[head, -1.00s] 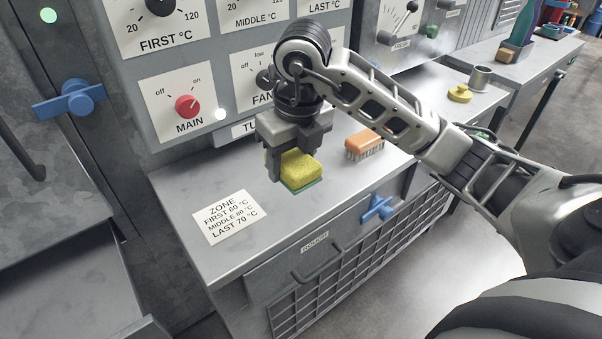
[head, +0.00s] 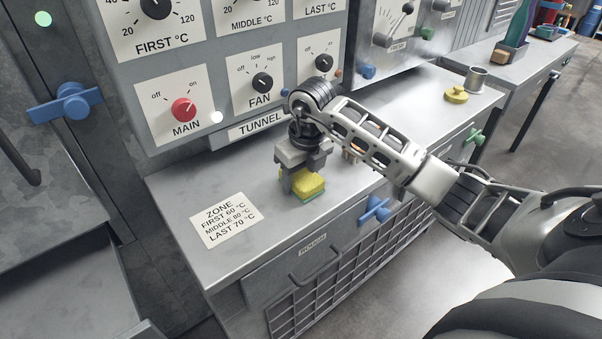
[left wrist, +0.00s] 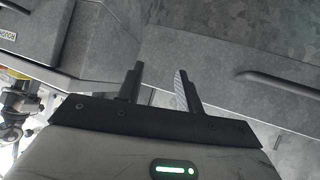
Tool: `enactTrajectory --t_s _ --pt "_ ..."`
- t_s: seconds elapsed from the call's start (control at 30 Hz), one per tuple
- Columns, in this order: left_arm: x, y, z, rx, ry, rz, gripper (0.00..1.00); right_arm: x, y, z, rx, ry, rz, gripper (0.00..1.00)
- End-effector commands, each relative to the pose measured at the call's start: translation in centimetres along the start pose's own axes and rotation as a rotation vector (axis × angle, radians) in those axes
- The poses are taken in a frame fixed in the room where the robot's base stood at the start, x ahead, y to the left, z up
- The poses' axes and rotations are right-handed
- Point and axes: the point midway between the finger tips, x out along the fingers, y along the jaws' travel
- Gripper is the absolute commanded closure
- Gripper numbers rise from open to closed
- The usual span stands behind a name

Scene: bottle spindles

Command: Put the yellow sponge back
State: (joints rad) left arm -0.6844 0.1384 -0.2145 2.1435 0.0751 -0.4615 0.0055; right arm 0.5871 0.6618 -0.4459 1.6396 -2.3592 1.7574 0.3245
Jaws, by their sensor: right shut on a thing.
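The yellow sponge (head: 307,185) with a green underside is at the right gripper in the head view, low over the grey counter (head: 240,268). My right gripper (head: 303,190) points down and is shut on the sponge. I cannot tell whether the sponge touches the counter. My left gripper (left wrist: 158,88) shows only in the left wrist view. Its two fingers stand apart with nothing between them.
An orange brush (head: 352,150) is mostly hidden behind my right arm. A white zone card (head: 224,219) lies left of the sponge. A yellow round item (head: 456,94) and a metal cup (head: 476,78) stand farther right. The control panel (head: 200,70) rises behind the counter.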

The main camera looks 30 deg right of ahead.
Motion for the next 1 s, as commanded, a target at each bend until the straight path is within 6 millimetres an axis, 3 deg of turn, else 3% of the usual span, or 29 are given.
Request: enactTrajectory --t_s 0.23,0.27,0.33,0.73,1.0 --pt "0.2 0.0 0.3 -0.002 -0.001 0.001 0.64 0.3 0.0 -0.1 -0.001 0.0 0.0 0.65" --pt "0.2 0.0 0.3 -0.003 -0.001 0.002 0.64 0.3 0.0 0.0 -0.001 0.0 0.0 0.44" --pt "0.2 0.0 0.2 -0.003 -0.001 0.002 0.64 0.2 0.0 0.0 -0.001 0.0 0.0 0.24" --pt "0.0 0.0 -0.1 0.0 0.002 0.001 0.64 -0.7 0.0 0.1 -0.001 -0.002 0.0 0.24" --pt "0.0 0.0 0.0 0.0 0.002 0.001 0.64 -6.1 0.0 0.1 -0.002 -0.005 -0.002 0.24"
